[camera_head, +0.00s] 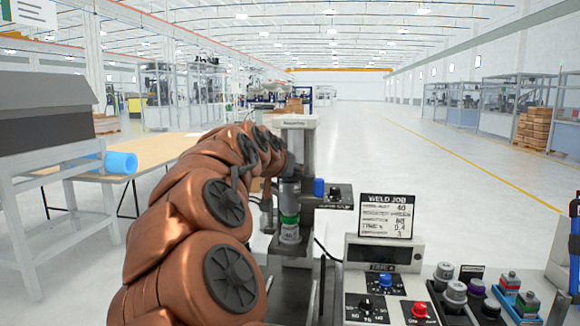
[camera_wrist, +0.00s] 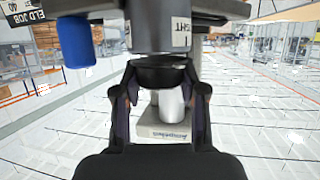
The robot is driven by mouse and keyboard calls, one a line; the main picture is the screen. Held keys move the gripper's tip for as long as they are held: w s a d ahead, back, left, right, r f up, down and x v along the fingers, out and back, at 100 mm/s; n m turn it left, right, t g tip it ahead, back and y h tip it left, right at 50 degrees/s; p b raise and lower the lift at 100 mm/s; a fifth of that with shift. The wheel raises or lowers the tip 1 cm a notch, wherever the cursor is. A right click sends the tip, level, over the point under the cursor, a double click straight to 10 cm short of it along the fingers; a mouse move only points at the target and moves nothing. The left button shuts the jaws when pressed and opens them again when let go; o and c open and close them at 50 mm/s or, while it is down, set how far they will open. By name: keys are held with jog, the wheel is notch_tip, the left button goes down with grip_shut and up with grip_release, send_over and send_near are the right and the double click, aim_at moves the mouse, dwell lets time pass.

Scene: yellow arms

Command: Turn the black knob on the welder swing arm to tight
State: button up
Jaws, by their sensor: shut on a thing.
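The black knob (camera_wrist: 160,74) is in the middle of the wrist view, under a dark round housing (camera_wrist: 158,38). My gripper (camera_wrist: 162,92) has one finger on each side of the knob and is shut on it. A white label on the housing shows only letters like "GHT"; the rest is cut off. In the head view the welder's grey column (camera_head: 300,150) stands behind my copper arm. My gripper (camera_head: 289,168) is small and dark there, and the knob cannot be made out.
A blue part (camera_head: 318,187) and a dark labelled box (camera_head: 337,198) sit right of the column. A control box (camera_head: 384,252) with a weld job card (camera_head: 387,216) stands in front. Several knobs and parts lie at lower right. A wooden table (camera_head: 150,151) is at left.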

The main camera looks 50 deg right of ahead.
jog(key=shift+r+m+g+h+p, duration=0.15)
jog(key=shift+m+g+h+p, duration=0.4)
jog(key=shift+m+g, duration=0.6)
jog(key=shift+m+g+p, duration=0.35)
jog(key=shift+m+g, duration=0.1)
jog(key=shift+g, duration=0.2)
jog(key=shift+m+g, duration=0.3)
jog(key=o, duration=1.2)
jog(key=shift+c, duration=0.2)
jog(key=shift+a, duration=0.1)
jog(key=w+v, duration=0.1)
jog(key=v, duration=1)
jog(key=shift+s+a, duration=0.35)
jog(key=shift+s, duration=0.15)
